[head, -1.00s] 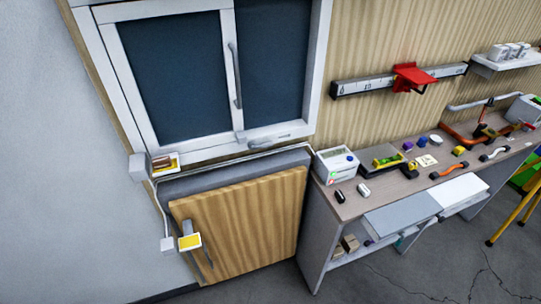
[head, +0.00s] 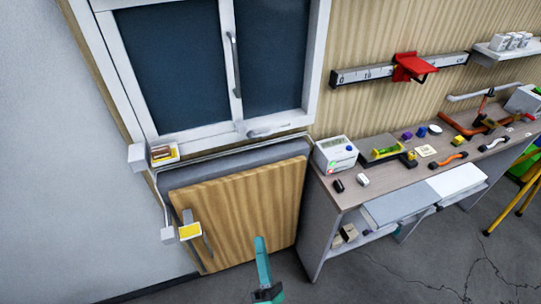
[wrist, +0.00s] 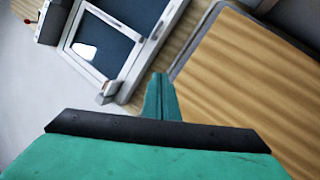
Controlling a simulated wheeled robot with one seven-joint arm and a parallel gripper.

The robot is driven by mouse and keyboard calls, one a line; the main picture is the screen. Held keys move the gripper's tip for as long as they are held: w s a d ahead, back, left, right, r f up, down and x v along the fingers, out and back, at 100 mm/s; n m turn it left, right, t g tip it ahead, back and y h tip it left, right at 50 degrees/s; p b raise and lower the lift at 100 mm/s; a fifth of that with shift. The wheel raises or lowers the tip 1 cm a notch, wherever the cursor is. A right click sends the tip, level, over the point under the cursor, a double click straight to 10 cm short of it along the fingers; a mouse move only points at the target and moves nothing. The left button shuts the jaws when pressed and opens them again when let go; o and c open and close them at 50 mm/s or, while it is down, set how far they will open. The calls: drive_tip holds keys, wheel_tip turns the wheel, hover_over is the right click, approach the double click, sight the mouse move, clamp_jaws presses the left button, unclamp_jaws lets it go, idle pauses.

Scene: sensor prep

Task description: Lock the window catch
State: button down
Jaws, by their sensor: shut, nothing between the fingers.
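The window (head: 200,130) has a white frame and dark panes; its lower left part also shows in the wrist view (wrist: 80,60). A grey lever catch (head: 270,131) lies nearly level along the bottom frame, beside a small grey block (head: 240,126). A grey upright handle (head: 234,65) is on the middle stile. I cannot tell whether the catch is engaged. My teal gripper (head: 260,244) is low in the head view, in front of the wooden cabinet door and well below the catch. Its fingers (wrist: 160,85) are together and empty, pointing towards the window wall.
The wooden cabinet door (head: 245,205), with a handle and yellow-faced sensor (head: 190,231), is below the window. Another sensor box (head: 163,154) is at the window's lower left corner. A cluttered workbench (head: 380,185) stands to the right. Open floor lies in front.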

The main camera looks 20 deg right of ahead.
drive_tip(key=w+d+r+n+t+y, duration=0.1)
drive_tip(key=w+d+r+n, duration=0.2)
drive_tip(key=w+d+n, duration=0.2)
drive_tip(key=w+d+r+n+t+y, duration=0.1)
drive_tip(key=w+d+n, duration=0.4)
drive_tip(key=n, duration=0.5)
wheel_tip(320, 180, up, 3)
drive_tip(key=shift+w+d+f+n+y, duration=0.2)
drive_tip(key=shift+d+n+y, duration=0.1)
drive_tip(key=shift+y, duration=0.3)
drive_tip(key=shift+s+d, duration=0.1)
drive_tip(key=shift+s, duration=0.05)
drive_tip(key=shift+r, duration=0.1)
approach(261, 134)
drive_tip(key=w+d+r, duration=0.2)
drive_tip(key=w, duration=0.3)
drive_tip(key=shift+a+r, duration=0.15)
drive_tip(key=shift+a, duration=0.05)
